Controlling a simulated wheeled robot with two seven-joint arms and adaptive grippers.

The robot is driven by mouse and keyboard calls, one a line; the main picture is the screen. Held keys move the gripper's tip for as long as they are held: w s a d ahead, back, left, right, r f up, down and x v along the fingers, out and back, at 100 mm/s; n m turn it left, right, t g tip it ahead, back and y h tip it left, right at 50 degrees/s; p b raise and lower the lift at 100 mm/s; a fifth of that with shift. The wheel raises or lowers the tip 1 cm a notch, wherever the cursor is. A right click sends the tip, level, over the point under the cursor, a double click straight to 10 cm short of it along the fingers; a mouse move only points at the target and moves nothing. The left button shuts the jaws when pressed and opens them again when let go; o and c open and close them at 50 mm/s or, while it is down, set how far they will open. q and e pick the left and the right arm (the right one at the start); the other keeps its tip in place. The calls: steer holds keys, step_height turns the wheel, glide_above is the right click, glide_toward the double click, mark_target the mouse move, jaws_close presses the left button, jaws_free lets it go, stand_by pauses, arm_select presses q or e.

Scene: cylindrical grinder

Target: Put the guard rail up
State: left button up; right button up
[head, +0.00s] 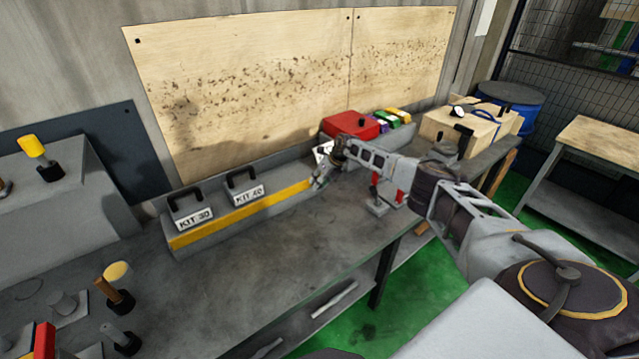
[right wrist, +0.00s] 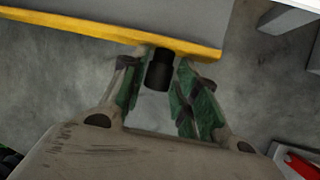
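The guard rail (head: 240,213) is a long yellow bar lying low along the front of a grey ledge on the bench. It also crosses the top of the right wrist view (right wrist: 80,27). A short black knob (right wrist: 159,71) sits at its edge, near its right end. My right gripper (head: 320,181) is at that end of the rail. In the right wrist view its green-padded fingers (right wrist: 163,78) stand on either side of the knob, with a gap showing on the right side. The left gripper is not in view.
Boxes labelled KIT 30 (head: 190,208) and KIT 40 (head: 244,187) stand behind the rail. A red case (head: 351,125) and wooden boxes (head: 470,125) stand farther right. Posts with knobs (head: 115,292) stand at the front left. The bench top (head: 290,245) before the rail is clear.

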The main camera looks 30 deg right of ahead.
steer(key=shift+o, duration=1.2)
steer(key=shift+f, duration=0.1)
steer(key=shift+s+r, duration=0.15)
steer(key=shift+r, duration=0.05)
steer(key=v, duration=1.1)
steer(key=shift+r, duration=0.25)
steer(key=shift+s+d, duration=0.1)
steer(key=shift+s, duration=0.05)
